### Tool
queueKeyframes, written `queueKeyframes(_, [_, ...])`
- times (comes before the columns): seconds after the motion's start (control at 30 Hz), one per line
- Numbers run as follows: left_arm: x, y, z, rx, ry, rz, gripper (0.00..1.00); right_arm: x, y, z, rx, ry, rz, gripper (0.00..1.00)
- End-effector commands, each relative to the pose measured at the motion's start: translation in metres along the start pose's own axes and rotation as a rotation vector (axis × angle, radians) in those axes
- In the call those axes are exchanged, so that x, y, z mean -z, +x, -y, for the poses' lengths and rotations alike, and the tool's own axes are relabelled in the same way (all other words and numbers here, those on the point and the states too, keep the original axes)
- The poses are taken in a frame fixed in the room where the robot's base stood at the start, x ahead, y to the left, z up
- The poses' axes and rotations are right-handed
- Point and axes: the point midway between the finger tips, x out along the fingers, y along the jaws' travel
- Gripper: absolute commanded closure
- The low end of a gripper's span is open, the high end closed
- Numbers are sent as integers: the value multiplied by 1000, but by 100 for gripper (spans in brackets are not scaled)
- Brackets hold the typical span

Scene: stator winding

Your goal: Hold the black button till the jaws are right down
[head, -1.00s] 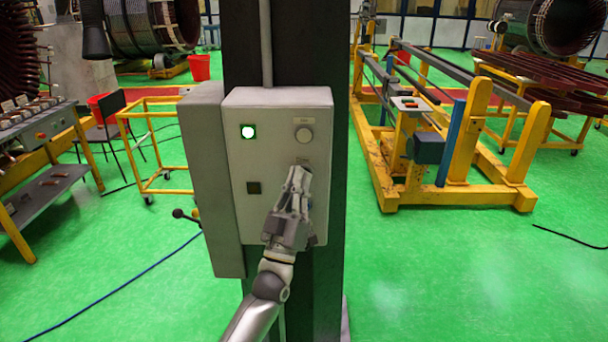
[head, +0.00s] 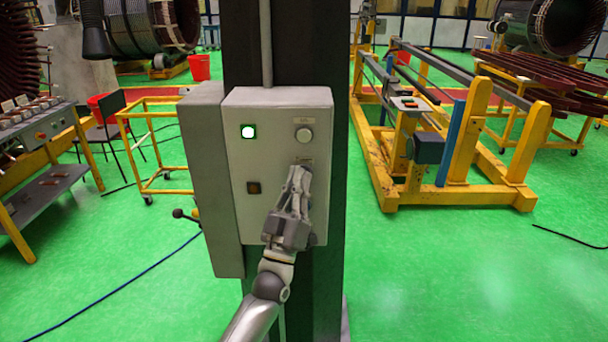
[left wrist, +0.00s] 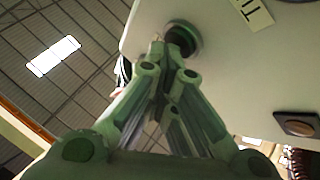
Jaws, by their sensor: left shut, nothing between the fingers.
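A grey control box (head: 250,215) is fixed to a dark column. My left gripper (head: 298,172) is in front of its right half, fingers closed together and pointing up at the panel. In the left wrist view a dark round button (left wrist: 183,36) stands out from the panel. The fingertips (left wrist: 157,48) are right at its edge; I cannot tell whether they press it. The gripper hides this button in the head view. The jaws of the task cannot be made out. My right gripper is not in view.
A lever with a black ball (head: 178,213) sticks out at left. A yellow frame (head: 460,195) stands at right on green floor.

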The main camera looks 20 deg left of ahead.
Motion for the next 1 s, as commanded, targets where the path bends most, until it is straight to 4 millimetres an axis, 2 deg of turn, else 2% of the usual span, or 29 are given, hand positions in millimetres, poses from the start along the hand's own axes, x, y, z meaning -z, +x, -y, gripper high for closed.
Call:
queueKeyframes(0.43, [8, -11, -8, 1, -1, 1, 100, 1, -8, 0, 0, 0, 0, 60])
queueKeyframes(0.77, [9, -13, -9, 0, -1, 0, 100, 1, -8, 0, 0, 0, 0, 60])
queueKeyframes(1.0, [21, -27, -20, 1, 0, 2, 100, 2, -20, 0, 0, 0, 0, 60])
